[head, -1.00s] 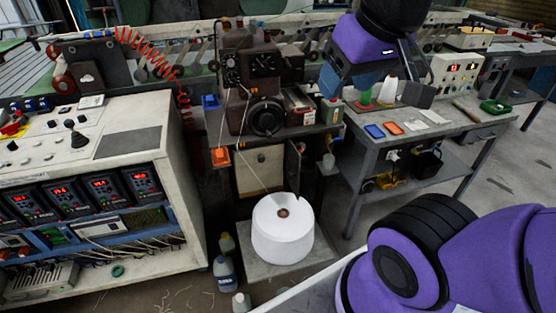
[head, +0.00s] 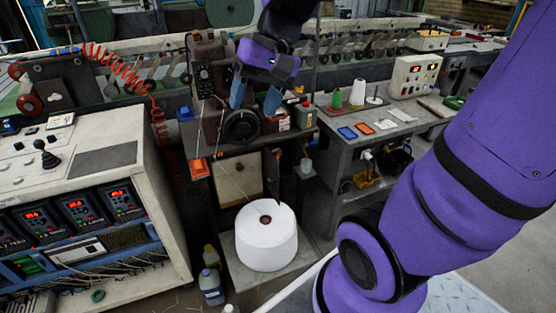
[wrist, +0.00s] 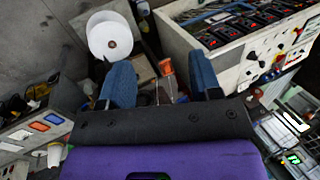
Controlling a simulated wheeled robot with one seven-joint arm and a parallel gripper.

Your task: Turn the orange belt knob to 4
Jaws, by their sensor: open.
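My gripper (head: 256,96) is open and empty, its two blue fingers pointing down in front of the brown sewing machine (head: 205,82). The fingers cover part of the machine's front, just above its black handwheel (head: 241,127). An orange piece (head: 198,168) is on the front edge of the machine's stand, below and left of my gripper. I cannot tell whether it is the belt knob, and no number or pointer is readable. In the wrist view my gripper (wrist: 161,80) has its fingers spread, with small orange parts (wrist: 166,68) seen between them.
A white thread cone (head: 266,240) stands on a low shelf below the machine. A control cabinet (head: 130,155) with red displays is at the left. A grey bench (head: 340,150) with blue and orange trays is at the right. Bottles (head: 211,286) stand on the floor.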

